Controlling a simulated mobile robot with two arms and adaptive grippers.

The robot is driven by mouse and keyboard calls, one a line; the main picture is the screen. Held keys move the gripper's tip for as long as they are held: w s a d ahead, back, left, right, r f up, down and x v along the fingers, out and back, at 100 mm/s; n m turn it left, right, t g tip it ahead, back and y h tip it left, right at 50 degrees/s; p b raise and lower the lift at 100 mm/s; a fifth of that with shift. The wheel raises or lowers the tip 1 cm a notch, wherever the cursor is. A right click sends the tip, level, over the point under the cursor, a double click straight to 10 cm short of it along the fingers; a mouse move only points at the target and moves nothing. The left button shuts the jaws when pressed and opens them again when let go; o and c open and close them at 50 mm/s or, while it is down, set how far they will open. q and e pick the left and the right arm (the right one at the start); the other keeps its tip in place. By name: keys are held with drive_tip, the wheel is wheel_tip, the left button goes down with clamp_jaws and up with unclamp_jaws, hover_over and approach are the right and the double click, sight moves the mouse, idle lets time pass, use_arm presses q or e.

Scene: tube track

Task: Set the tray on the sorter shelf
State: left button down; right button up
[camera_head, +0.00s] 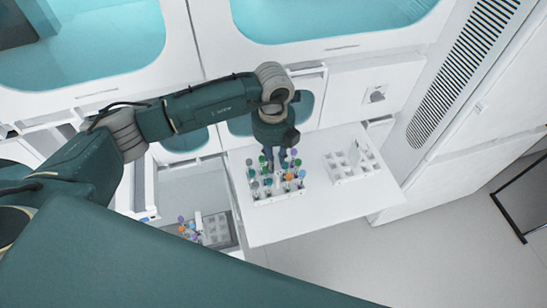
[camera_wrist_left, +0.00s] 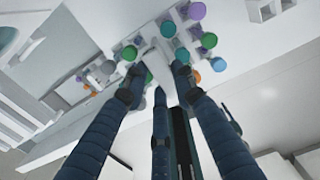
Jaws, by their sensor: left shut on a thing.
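The tray (camera_head: 277,201) is a white rack full of tubes with green, grey, purple, blue and orange caps. It is over the left part of the white sorter shelf (camera_head: 325,210), on it or just above it; I cannot tell if it touches. In the left wrist view, the gripper's dark fingers (camera_wrist_left: 155,75) close around a white upright part of the tray (camera_wrist_left: 160,48) among the caps. My right gripper is not in view.
A second white rack (camera_head: 350,179), mostly empty, stands on the right of the shelf. Lower left, an open drawer (camera_head: 213,242) holds a grey rack and more capped tubes (camera_head: 187,229). White cabinets with teal windows stand behind. Bare shelf lies between the racks and in front.

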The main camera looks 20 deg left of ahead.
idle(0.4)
use_arm(q)
drive_tip(key=shift+f+b, duration=0.35)
drive_tip(key=shift+b, duration=0.05)
drive_tip(key=c, duration=1.4)
unclamp_jaws()
drive_tip(key=shift+o, duration=0.3)
wheel_tip(320, 180, up, 12)
drive_tip(key=shift+f, duration=0.1)
